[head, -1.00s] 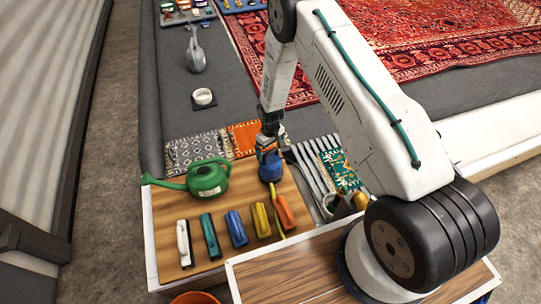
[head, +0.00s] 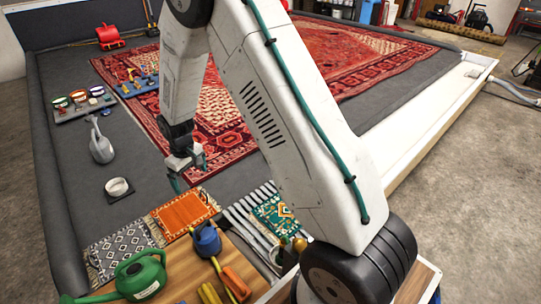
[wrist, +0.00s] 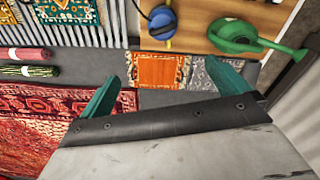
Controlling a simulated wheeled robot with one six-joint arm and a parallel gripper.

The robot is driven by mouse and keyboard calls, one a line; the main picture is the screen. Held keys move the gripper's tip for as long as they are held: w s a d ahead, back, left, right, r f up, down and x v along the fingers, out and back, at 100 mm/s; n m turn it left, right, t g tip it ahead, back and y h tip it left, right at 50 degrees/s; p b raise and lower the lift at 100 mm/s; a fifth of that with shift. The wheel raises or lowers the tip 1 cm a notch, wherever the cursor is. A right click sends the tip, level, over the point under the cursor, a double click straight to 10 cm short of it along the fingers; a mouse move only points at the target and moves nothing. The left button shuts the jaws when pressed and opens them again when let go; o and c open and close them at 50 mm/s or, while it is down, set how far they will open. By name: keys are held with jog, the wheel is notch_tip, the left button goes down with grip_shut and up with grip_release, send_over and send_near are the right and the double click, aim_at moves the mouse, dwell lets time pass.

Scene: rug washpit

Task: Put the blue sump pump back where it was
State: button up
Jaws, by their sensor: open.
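The blue sump pump (head: 207,240) stands on the wooden tabletop (head: 237,252) near its back edge, with a yellow cord or hose beside it.
A green watering can (head: 140,276) stands left of the pump; an orange-handled brush (head: 235,283) is in front.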

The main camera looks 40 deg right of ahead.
jog(key=s+d+r+m, duration=0.1)
jog(key=s+r, duration=0.6)
jog(key=r, duration=0.5)
jog(key=s+d+r+m, duration=0.1)
jog(key=s+r, duration=0.6)
jog(key=r, duration=0.4)
jog(key=s+r, duration=0.3)
jog(key=s, duration=0.8)
jog(key=s+r+m, duration=0.1)
jog(key=s+r, duration=0.3)
jog(key=s, duration=0.8)
jog(key=shift+d+r+t, duration=0.15)
jog(key=shift+d+t, duration=0.05)
jog(key=shift+t, duration=0.2)
